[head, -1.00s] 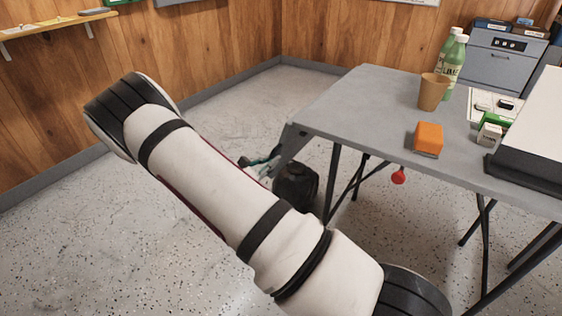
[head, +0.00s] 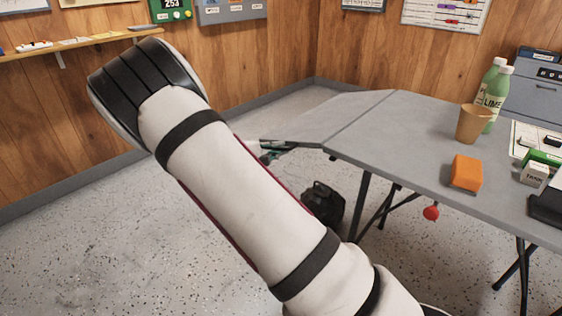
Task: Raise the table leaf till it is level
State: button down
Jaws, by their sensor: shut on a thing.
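The grey table leaf (head: 335,116) is at the left end of the grey folding table (head: 400,150), joined to it along a visible seam. The leaf is lifted close to the tabletop's plane, but its outer edge still droops a little. My gripper (head: 268,150) is shut on the leaf's outer edge at its near corner. My white arm hides part of the gripper. A red knob (head: 431,212) hangs under the table's near edge.
On the table are an orange block (head: 466,173), a tan cup (head: 472,124), green bottles (head: 493,100) and small boxes. A dark round object (head: 322,205) stands on the floor below the leaf. The floor at left is clear.

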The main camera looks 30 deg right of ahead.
jog(key=shift+w+a+r+m+b, duration=0.15)
jog(key=shift+r+m+b, duration=0.15)
jog(key=shift+r, duration=0.2)
jog(key=shift+w+a+r+m+b, duration=0.1)
jog(key=shift+r+m+b, duration=0.05)
jog(key=shift+r+m, duration=0.3)
jog(key=shift+d+r+m+t+b, duration=0.1)
jog(key=shift+r+m+t+b, duration=0.4)
jog(key=shift+r+m+b, duration=0.6)
jog(key=shift+r+n+p, duration=0.25)
jog(key=shift+r+p, duration=0.05)
jog(key=c, duration=1.7)
grip_release()
jog(key=shift+s, duration=0.1)
jog(key=v, duration=1.2)
jog(key=shift+d+r, duration=0.1)
jog(key=shift+r, duration=0.05)
